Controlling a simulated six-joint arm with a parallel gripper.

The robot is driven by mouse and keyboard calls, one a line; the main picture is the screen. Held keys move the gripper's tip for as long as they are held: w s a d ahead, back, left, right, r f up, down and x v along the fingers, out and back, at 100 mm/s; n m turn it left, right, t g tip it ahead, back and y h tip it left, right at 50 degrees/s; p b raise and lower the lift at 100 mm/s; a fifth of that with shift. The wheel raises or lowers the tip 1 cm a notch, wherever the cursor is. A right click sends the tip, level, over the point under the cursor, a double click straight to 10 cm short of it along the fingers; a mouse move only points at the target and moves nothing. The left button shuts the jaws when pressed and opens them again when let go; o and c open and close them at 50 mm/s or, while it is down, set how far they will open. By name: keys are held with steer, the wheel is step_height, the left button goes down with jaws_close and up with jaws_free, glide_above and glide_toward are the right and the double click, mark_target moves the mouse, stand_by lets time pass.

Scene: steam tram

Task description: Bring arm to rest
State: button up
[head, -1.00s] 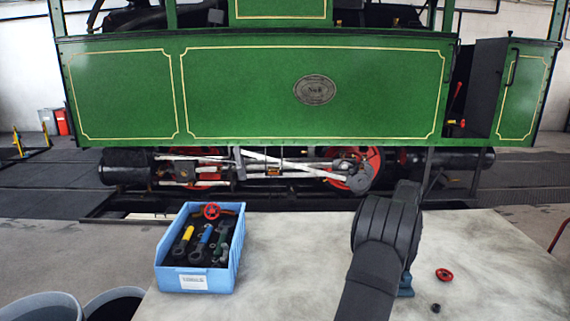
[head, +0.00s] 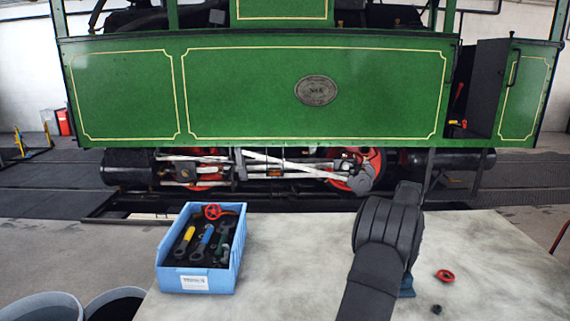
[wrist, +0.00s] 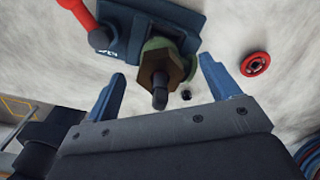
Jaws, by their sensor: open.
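My arm stands over the right half of the table in the head view, and its dark links hide my gripper there. In the wrist view my gripper (wrist: 165,98) is open, with two blue fingers apart. Between and beyond the fingers is a brass hex fitting (wrist: 162,72) with a dark stem, on a green body. It sits by a dark blue block (wrist: 135,30) with a red-handled lever (wrist: 85,18). I see no contact between the fingers and the fitting.
A blue bin (head: 195,281) with several tools and a red handwheel stands left on the table (head: 290,270). A small red wheel (head: 445,275) and a dark nut (head: 436,309) lie to the right. The green tram (head: 250,90) stands behind.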

steer(key=n, duration=0.4)
steer(key=shift+r+n, duration=0.1)
steer(key=shift+n, duration=0.3)
steer(key=n, duration=0.5)
steer(key=shift+n, duration=0.3)
steer(key=n, duration=1)
steer(key=shift+r, duration=0.1)
stand_by(1.0)
steer(key=m, duration=0.4)
steer(key=shift+m, duration=0.3)
steer(key=m, duration=0.5)
stand_by(0.7)
